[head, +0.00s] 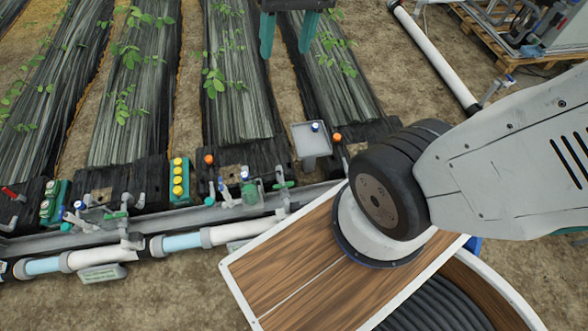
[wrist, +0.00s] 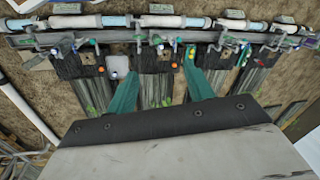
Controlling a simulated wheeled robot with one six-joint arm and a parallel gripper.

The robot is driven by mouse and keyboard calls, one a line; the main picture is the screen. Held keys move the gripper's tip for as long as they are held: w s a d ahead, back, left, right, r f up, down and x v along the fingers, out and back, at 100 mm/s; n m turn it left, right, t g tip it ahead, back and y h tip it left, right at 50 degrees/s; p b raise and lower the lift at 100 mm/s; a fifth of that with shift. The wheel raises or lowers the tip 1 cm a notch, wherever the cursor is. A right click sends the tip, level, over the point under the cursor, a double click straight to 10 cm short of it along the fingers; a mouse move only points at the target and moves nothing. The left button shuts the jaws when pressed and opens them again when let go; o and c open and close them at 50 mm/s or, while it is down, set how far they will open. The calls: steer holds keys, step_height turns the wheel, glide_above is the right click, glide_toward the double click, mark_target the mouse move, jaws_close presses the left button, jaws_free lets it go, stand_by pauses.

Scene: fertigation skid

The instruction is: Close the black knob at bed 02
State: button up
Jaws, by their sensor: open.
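I cannot pick out a black knob, and no bed number is readable. The row of valves (head: 245,190) runs along the near ends of the planted beds in the head view, with small green, blue, orange and yellow parts. The same row crosses the top of the wrist view (wrist: 165,40). My gripper (head: 287,50) is at the top of the head view, over the beds and beyond the valve row. Its two teal fingers are apart with nothing between them. In the wrist view my gripper (wrist: 161,66) shows both fingers spread, pointing toward the valve row.
A white pipe with light blue sections (head: 100,257) runs along the front of the valves. A green box with yellow knobs (head: 180,177) stands among them. A grey tray (head: 311,140) stands right of the valves. A wooden pallet (head: 520,40) lies at the upper right.

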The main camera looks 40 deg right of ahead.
steer(key=w+f+m+y, duration=0.25)
steer(key=w+f, duration=0.25)
steer(key=w, duration=0.6)
steer(key=w+d+f+m+t+y, duration=0.1)
steer(key=w+d+f+m, duration=0.25)
steer(key=w+f, duration=0.7)
steer(key=w+d+f+m+t+y, duration=0.1)
steer(key=w+d+f+m, duration=0.35)
steer(key=f, duration=0.95)
steer(key=m+g+h, duration=0.1)
steer(key=m+h, duration=0.1)
steer(key=m, duration=0.9)
glide_toward(291, 172)
steer(key=f, duration=0.2)
steer(key=shift+h, duration=0.25)
steer(key=x, duration=0.7)
steer(key=shift+w+a+r, duration=0.2)
steer(key=shift+a+r, duration=0.05)
steer(key=shift+a, duration=0.1)
steer(key=shift+w+a+f, duration=0.1)
steer(key=shift+a+f, duration=0.1)
steer(key=shift+f, duration=0.3)
